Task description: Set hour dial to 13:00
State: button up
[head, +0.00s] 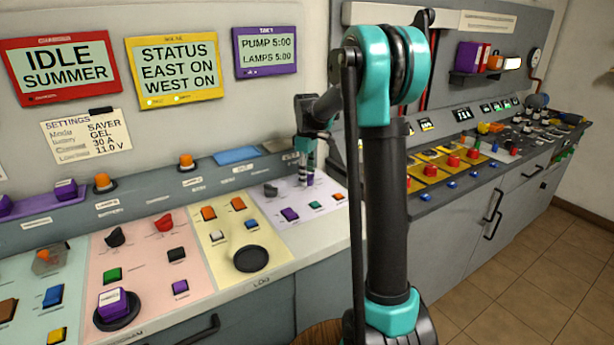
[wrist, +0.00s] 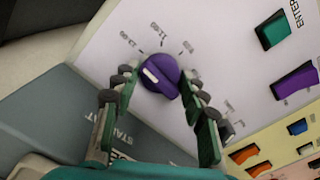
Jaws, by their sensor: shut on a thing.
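The hour dial is a round purple knob (wrist: 163,72) with a white mark, on a pale lilac panel. In the wrist view the mark sits on the knob's left side. Small printed labels surround the knob, but I cannot read them surely. My gripper (wrist: 163,88) has a finger on either side of the knob and is shut on it. In the head view my gripper (head: 308,170) reaches down to the lilac panel at the far right of the near console, and the knob is mostly hidden there. A purple screen (head: 265,50) reads PUMP 5:00 and LAMPS 5:00.
A green key (wrist: 276,31) and a purple key (wrist: 295,84) lie beside the dial. A black knob (head: 271,190) stands to its left in the head view. A yellow panel (head: 232,232) adjoins. A second console (head: 470,165) with red buttons runs off right.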

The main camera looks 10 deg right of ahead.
jog(key=o, duration=1.1)
notch_tip(320, 180, up, 12)
